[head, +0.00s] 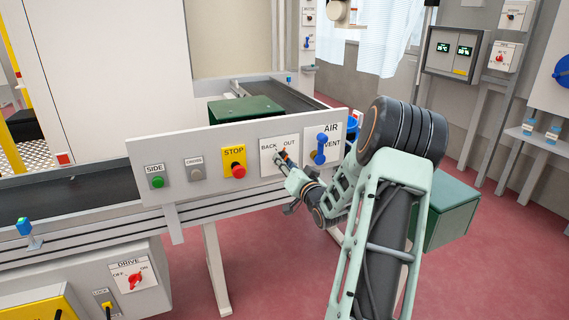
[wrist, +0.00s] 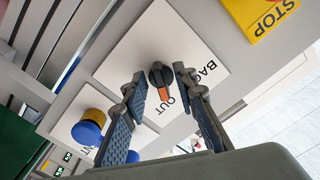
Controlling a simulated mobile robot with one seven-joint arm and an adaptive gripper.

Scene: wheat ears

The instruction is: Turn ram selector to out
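The ram selector (wrist: 160,75) is a dark round knob with an orange pointer, on a white plate marked BACK and OUT (head: 268,163). In the wrist view its orange end points down the picture, near the OUT lettering; its exact setting is hard to tell. My gripper (wrist: 158,76) is open, with one fingertip on each side of the knob. I cannot tell whether the fingers touch it. In the head view my gripper (head: 282,160) is in front of the plate and hides much of the knob.
Left of the selector on the panel are a red STOP button (head: 238,169), a grey button (head: 195,173) and a green SIDE button (head: 157,182). The blue AIR/VENT handle (head: 319,150) is close on the right. A conveyor (head: 90,190) runs behind the panel.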

